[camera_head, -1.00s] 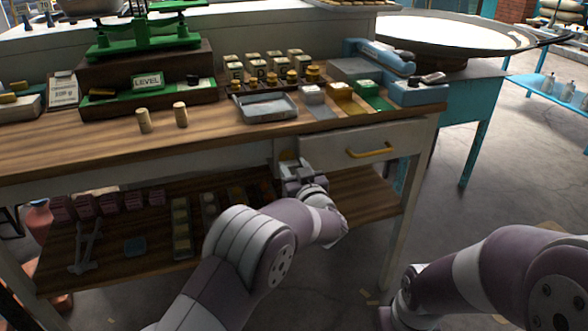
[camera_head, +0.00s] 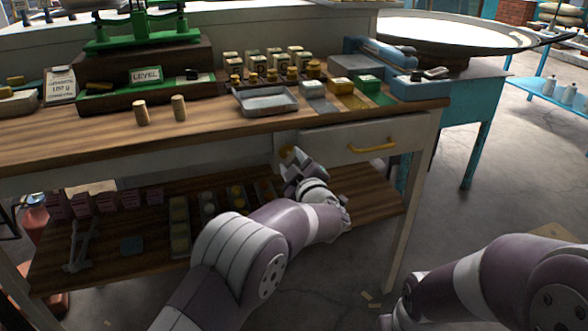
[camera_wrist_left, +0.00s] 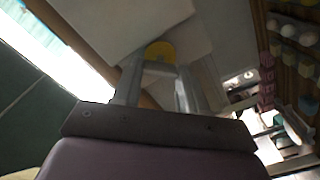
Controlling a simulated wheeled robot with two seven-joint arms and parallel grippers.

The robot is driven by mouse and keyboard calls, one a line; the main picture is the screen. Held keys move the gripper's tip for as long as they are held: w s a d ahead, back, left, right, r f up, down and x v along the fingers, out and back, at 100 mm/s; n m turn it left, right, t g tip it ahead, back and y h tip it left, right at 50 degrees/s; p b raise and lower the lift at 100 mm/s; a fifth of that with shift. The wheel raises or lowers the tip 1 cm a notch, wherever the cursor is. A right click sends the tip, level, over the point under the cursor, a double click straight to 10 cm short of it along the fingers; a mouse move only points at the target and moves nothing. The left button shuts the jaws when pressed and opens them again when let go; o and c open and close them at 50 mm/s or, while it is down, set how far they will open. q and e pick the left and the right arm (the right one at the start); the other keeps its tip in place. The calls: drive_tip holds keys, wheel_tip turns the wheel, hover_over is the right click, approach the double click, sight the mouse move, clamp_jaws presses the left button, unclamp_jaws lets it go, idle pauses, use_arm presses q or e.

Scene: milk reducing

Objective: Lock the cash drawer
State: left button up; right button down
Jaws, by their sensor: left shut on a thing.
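The cash drawer (camera_head: 330,140) is a pale front under the counter with a brass handle (camera_head: 372,146); it looks closed. A round brass lock piece (camera_head: 286,152) sits on the pale panel just left of the drawer. My left gripper (camera_head: 291,160) is at this lock piece, its wrist tilted, and is shut on it. In the left wrist view the yellow disc (camera_wrist_left: 160,51) shows between the two fingertips (camera_wrist_left: 158,72); the fingers partly hide it. My right arm shows at the lower right, but its gripper is out of view.
The wooden counter (camera_head: 60,143) carries a green scale (camera_head: 145,45), a metal tray (camera_head: 265,102), two wooden pegs and several small jars. A lower shelf (camera_head: 110,250) holds pink boxes and other goods beneath my left arm. Open floor lies right of the counter.

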use_arm(q)
drive_tip(key=shift+f+n+b, duration=0.2)
drive_tip(key=shift+n+b, duration=2.75)
drive_tip(key=shift+n, duration=1.25)
drive_tip(key=o, duration=1.1)
drive_tip(key=shift+r, duration=0.1)
drive_tip(key=shift+c, duration=0.2)
drive_tip(key=p+v, duration=0.2)
drive_tip(key=v, duration=1)
drive_tip(key=shift+s, duration=0.35)
